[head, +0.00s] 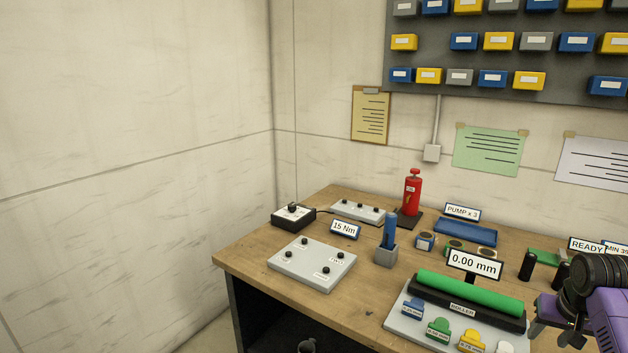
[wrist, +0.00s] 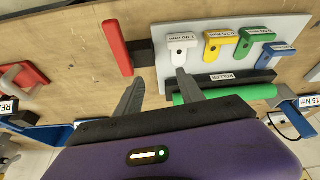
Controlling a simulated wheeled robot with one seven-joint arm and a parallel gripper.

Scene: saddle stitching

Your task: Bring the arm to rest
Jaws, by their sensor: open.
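My gripper (wrist: 158,92) is open in the wrist view, its two grey fingers apart with nothing between them. The fingers point toward the light grey roller board (wrist: 190,75). One fingertip is just below the white tab (wrist: 181,42) in the picture; I cannot tell whether they touch.
A red-handled piece (wrist: 117,47) lies beside the board.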

